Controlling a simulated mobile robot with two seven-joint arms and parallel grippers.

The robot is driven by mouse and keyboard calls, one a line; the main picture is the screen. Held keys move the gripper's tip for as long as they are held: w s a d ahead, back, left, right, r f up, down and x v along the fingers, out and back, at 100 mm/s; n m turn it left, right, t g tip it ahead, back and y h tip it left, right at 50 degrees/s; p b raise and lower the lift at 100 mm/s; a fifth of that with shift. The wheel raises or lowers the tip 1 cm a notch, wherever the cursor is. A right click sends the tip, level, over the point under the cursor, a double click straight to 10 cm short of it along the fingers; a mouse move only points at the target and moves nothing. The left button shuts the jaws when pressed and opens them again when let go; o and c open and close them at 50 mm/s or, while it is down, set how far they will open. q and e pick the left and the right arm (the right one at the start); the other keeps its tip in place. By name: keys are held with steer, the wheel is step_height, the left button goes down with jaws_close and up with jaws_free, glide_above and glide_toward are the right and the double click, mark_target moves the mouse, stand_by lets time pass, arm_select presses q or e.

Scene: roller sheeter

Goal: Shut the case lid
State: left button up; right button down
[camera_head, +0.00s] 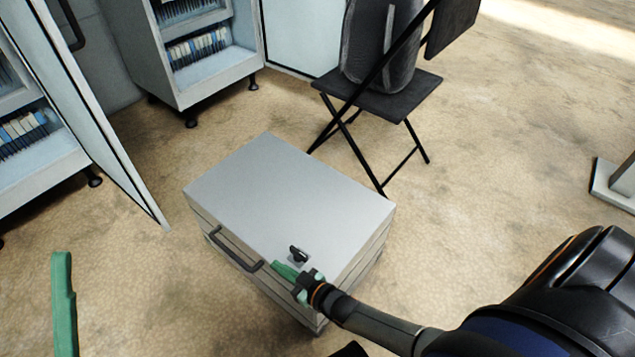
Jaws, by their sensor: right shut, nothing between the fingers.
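The grey case (262,283) stands on the floor in the middle of the view. Its flat lid (285,195) lies over the body and looks level, with no clear gap along the front or right edge.
A black folding chair (378,95) with a dark bag (382,45) stands behind the case. Open cabinets (210,60) holding rows of items are at the back left, one door (105,130) reaching toward the case. The floor at right is mostly clear.

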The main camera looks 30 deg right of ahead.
step_height(320, 180, up, 4)
steer(key=shift+w+r+p, duration=0.1)
steer(key=shift+w+p, duration=0.05)
steer(key=shift+p, duration=1.1)
steer(key=p+v, duration=0.3)
steer(key=v, duration=0.5)
steer(key=shift+s+d, duration=0.15)
steer(key=shift+s, duration=0.15)
steer(key=shift+s+d+p, duration=0.25)
steer(key=shift+s+p, duration=0.05)
steer(key=shift+s, duration=0.35)
arm_select(q)
step_height(320, 180, up, 8)
steer(key=s+a, duration=0.1)
steer(key=shift+f+t, duration=0.25)
steer(key=shift+t, duration=0.05)
steer(key=shift+f, duration=0.2)
